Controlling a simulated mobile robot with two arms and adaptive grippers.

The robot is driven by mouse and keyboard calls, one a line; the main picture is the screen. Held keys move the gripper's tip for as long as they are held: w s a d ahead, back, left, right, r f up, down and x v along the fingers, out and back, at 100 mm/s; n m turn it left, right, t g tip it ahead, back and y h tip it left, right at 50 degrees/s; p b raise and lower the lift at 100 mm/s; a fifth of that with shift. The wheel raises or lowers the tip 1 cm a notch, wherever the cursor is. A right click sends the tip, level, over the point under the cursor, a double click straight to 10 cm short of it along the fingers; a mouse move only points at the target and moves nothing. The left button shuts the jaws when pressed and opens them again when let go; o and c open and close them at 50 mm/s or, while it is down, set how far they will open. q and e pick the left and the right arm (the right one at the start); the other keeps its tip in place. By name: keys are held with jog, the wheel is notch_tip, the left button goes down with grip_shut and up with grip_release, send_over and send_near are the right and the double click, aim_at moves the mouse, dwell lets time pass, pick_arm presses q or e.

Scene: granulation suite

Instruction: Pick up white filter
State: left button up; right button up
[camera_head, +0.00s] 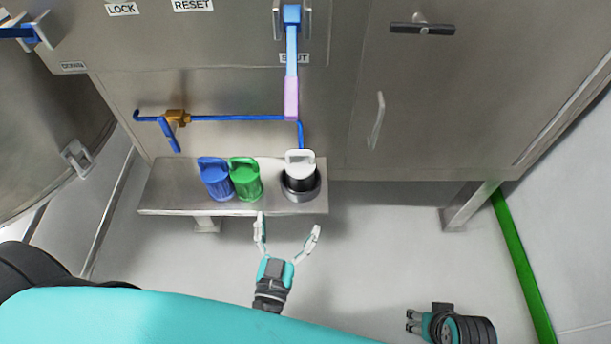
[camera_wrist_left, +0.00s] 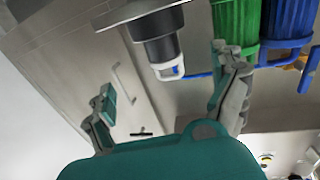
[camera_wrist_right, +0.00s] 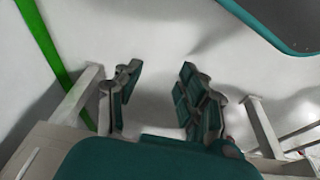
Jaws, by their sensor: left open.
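The white filter (camera_head: 300,158) has a white looped handle over a black body and stands upright in a round metal socket (camera_head: 301,190) on the shelf's right end. In the left wrist view its white handle (camera_wrist_left: 170,70) and black body appear upside down at the top. My left gripper (camera_head: 288,224) is open and empty, in front of the shelf's edge, its fingers pointing toward the filter but apart from it. My right gripper (camera_head: 412,322) is low at the right, away from the shelf. Its fingers (camera_wrist_right: 155,95) are apart with nothing between them.
A blue filter (camera_head: 215,180) and a green filter (camera_head: 246,180) stand side by side on the metal shelf (camera_head: 165,190), left of the white one. Blue pipes (camera_head: 230,118) and a lever with a pink grip (camera_head: 291,98) are above. The floor in front is clear.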

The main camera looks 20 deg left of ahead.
aim_at(299, 184)
pick_arm(q)
jog(key=w, duration=0.7)
jog(key=w+a+b, duration=0.1)
jog(key=w, duration=0.4)
jog(key=w+b, duration=0.1)
jog(key=w, duration=0.2)
jog(key=shift+w+a+f, duration=0.1)
jog(key=shift+w+a, duration=0.25)
jog(key=shift+w, duration=0.05)
pick_arm(e)
jog(key=v, duration=0.6)
jog(key=shift+r, duration=0.15)
pick_arm(q)
jog(key=shift+c, duration=0.4)
jog(key=c, duration=1.3)
